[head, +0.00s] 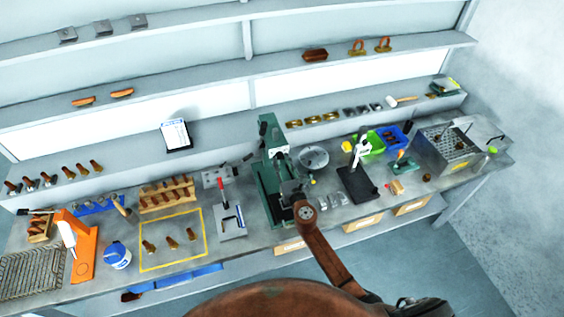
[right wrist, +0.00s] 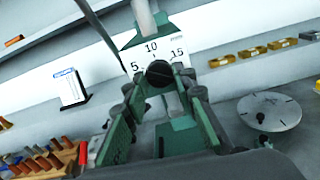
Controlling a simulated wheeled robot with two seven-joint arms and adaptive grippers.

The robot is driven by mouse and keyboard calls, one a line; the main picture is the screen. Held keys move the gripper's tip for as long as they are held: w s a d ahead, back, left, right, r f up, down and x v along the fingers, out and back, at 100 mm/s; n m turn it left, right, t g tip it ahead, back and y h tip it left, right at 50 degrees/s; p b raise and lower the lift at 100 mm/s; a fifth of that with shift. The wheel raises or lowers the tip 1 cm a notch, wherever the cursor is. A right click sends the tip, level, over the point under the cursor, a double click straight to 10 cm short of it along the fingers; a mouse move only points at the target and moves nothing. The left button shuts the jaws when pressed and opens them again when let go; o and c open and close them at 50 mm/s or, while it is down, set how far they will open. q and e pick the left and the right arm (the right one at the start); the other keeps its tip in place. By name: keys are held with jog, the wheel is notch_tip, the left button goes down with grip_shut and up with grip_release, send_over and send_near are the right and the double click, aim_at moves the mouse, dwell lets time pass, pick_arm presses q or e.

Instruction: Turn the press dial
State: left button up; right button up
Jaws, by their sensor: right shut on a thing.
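The green press (head: 268,180) stands on the bench at the middle of the head view. In the right wrist view its white scale plate (right wrist: 151,48) reads 5, 10 and 15, and the round black dial knob (right wrist: 160,73) with a slot across its face sits just below the 10. My right gripper (head: 284,166) reaches up to the front of the press. In the right wrist view its two fingers (right wrist: 160,85) stand on either side of the dial, shut on it. The exact contact is hard to see. My left gripper is not in view.
A round grey plate (head: 313,158) is right of the press, and a black stand (head: 357,185) beyond it. A red-handled toggle press (head: 230,220) is to the left. A yellow outlined area (head: 160,262) holds brass-coloured pieces. Shelves run behind the bench.

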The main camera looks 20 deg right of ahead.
jog(key=m+b, duration=0.2)
jog(key=m, duration=0.9)
jog(key=shift+a+b, duration=0.1)
jog(key=shift+b, duration=0.3)
dwell(0.4)
jog(key=o, duration=1.1)
